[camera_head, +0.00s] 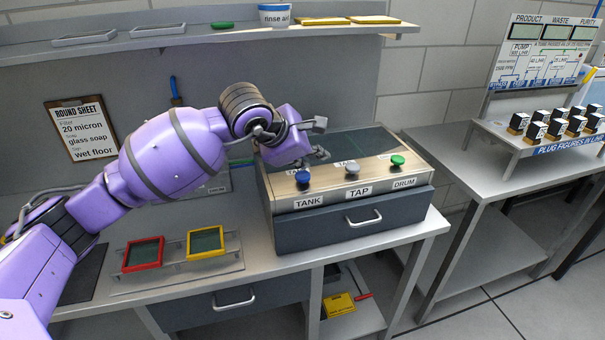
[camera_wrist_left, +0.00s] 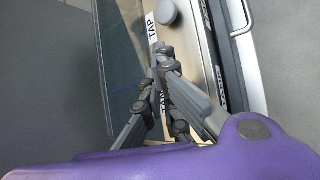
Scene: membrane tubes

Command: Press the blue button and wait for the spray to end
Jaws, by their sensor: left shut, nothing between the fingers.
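The blue button (camera_head: 302,178) is a round knob above the TANK label (camera_head: 307,202), at the left of the front strip of the button box (camera_head: 352,222). My left gripper (camera_head: 322,154) is shut and empty, just above and behind the blue button, with a visible gap in the head view. In the left wrist view its closed fingers (camera_wrist_left: 163,52) lie over the strip and hide the blue button. The grey TAP button (camera_head: 352,168) stands to the right and also shows in the left wrist view (camera_wrist_left: 167,13). No spray is visible. My right gripper is not in view.
The green DRUM button (camera_head: 397,161) is at the box's right. A red-framed screen (camera_head: 143,254) and a yellow-framed one (camera_head: 205,243) lie on the bench to the left. A wall shelf (camera_head: 200,39) runs above. A second bench (camera_head: 470,165) with a display stands right.

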